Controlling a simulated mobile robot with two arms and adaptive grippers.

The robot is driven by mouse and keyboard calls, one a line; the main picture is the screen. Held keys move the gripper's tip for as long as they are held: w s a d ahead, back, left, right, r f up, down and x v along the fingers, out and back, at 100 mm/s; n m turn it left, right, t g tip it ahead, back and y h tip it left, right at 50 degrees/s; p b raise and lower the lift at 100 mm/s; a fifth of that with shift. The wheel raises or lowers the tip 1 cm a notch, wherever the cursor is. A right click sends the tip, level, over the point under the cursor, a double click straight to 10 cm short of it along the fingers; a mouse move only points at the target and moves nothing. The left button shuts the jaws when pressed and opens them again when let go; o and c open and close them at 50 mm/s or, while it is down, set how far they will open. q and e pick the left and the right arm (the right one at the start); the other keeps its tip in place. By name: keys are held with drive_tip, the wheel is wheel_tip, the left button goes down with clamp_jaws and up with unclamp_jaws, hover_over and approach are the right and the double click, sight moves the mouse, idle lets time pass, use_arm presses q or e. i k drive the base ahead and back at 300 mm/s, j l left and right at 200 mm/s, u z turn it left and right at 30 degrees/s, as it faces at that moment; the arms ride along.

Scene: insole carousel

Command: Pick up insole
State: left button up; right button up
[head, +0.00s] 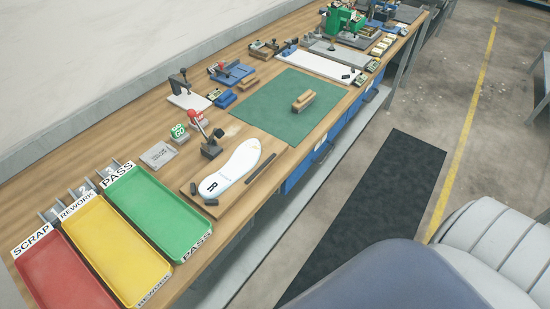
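A white insole (240,163) marked with a black R lies flat on a wooden board (236,196) on the workbench. Its R end points to the lower left, close to the sorting trays. A toggle clamp with a red handle (195,119) stands on the board just beside the insole's upper left side. Small dark blocks sit near the R end, and a dark bar (260,167) lies along its right side. Neither of my grippers is in view.
Red SCRAP (70,272), yellow REWORK (115,250) and green PASS (156,211) trays stand at lower left. A green mat (290,115) holding a tan block (303,101) lies beyond the insole. Fixtures line the bench's back.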

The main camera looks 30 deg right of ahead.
sight(246, 156)
drive_tip(key=z, duration=0.6)
drive_tip(key=i+l+u, duration=0.1)
drive_tip(key=l+u, duration=0.15)
drive_tip(key=u, duration=0.15)
drive_tip(key=i+l+u, duration=0.1)
drive_tip(key=l+u, duration=0.15)
drive_tip(key=u, duration=0.15)
drive_tip(key=l+u, duration=0.6)
drive_tip(key=u, duration=0.25)
